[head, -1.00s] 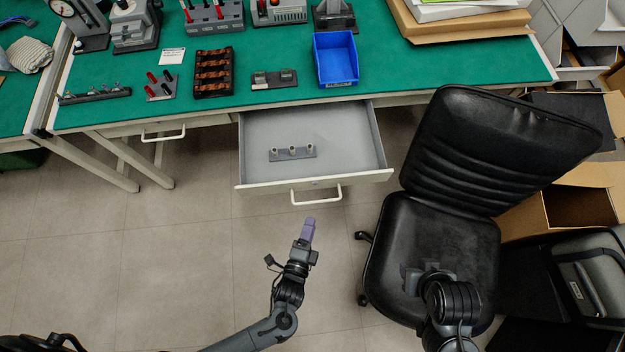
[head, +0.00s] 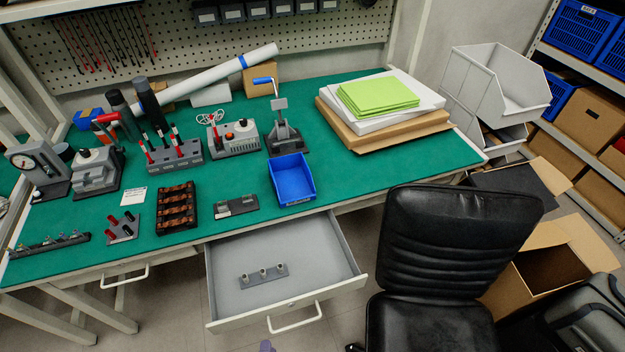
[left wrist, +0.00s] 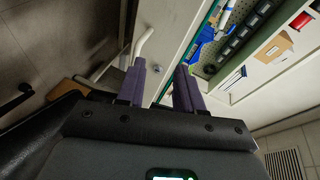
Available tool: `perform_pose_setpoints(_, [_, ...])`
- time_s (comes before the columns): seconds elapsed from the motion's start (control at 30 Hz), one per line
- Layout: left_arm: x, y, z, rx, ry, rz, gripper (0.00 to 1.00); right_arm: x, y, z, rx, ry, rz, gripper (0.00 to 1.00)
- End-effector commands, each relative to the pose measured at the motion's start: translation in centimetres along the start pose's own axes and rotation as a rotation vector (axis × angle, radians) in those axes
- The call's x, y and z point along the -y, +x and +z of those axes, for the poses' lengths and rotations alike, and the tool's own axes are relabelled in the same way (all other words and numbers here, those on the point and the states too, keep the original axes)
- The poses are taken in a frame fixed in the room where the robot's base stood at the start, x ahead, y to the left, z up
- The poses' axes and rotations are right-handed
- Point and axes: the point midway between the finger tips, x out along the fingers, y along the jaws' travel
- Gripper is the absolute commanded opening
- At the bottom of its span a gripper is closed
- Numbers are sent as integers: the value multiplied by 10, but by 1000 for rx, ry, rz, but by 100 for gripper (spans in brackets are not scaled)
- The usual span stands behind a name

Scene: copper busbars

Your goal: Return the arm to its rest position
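My left gripper (head: 267,346) shows only as a purple fingertip at the bottom edge of the head view, just in front of the open drawer. In the left wrist view its two purple fingers (left wrist: 160,72) stand apart with nothing held between them. A white bar handle (left wrist: 144,46) shows beyond the fingers there. The rest of my left arm is out of the head view. My right gripper is in neither view now.
The drawer (head: 330,245) stands open, with a grey block with several pegs (head: 263,276) inside and a handle (head: 295,318) in front. A black chair (head: 450,245) stands to its right. The green bench (head: 345,170) holds a blue bin (head: 292,180) and several fixtures.

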Motion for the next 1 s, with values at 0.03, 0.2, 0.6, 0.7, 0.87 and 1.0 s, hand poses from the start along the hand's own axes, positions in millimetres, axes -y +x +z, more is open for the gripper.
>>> perform_pose_setpoints(0.03, [21,8,13,27,-81,31,36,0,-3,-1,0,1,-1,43])
perform_pose_setpoints(0.2, [73,20,44,88,-411,223,36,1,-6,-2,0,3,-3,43])
perform_pose_setpoints(0.6, [150,-46,73,382,-883,653,36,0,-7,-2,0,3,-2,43])
perform_pose_setpoints(0.7, [150,-69,74,497,-942,729,36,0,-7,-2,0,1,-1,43])
perform_pose_setpoints(0.87, [140,-100,79,729,-1072,801,36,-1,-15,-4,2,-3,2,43])
perform_pose_setpoints(1.0, [182,-109,71,718,-1064,801,36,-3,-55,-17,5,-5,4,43])
